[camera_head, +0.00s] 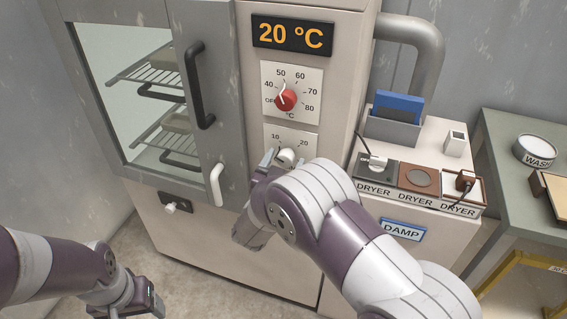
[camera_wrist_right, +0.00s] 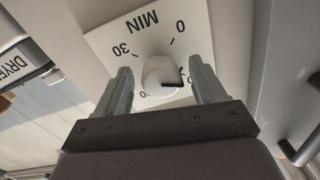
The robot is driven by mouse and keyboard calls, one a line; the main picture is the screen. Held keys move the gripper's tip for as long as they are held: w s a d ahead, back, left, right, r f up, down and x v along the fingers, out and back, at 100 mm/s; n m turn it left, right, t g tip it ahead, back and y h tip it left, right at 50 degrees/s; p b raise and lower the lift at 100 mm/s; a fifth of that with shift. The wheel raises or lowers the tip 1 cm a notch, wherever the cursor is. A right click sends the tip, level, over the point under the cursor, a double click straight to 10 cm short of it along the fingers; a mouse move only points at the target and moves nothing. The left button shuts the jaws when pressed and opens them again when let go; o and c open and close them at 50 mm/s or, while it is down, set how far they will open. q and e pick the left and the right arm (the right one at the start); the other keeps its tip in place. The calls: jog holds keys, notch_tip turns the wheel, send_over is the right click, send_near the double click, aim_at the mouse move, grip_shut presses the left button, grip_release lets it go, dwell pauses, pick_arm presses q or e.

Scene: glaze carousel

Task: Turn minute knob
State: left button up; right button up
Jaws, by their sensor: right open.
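The minute knob (camera_head: 286,157) is white and sits on a pale dial plate (camera_head: 302,139) marked 10 and 20, low on the cabinet front. In the right wrist view the knob (camera_wrist_right: 163,76) shows a dark mark pointing right and slightly down, on a plate reading MIN, 0 and 30. My right gripper (camera_head: 284,159) is open, one finger on each side of the knob; the wrist view shows gaps between fingers (camera_wrist_right: 163,88) and knob. A finger covers part of the scale. My left gripper (camera_head: 140,304) is low at the left, its opening unclear.
Above is a red temperature knob (camera_head: 286,100) pointing near OFF, under a display (camera_head: 292,36) reading 20 °C. A black door handle (camera_head: 198,85) and white latch (camera_head: 216,185) are to the left. A dryer shelf (camera_head: 430,145) with a blue item stands right.

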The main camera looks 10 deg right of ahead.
jog(key=c, duration=1)
jog(key=shift+c, duration=0.2)
dwell(0.3)
jog(key=o, duration=1)
jog(key=shift+o, duration=0.2)
jog(key=v, duration=1.2)
jog(key=shift+s+a, duration=0.2)
jog(key=shift+s, duration=0.15)
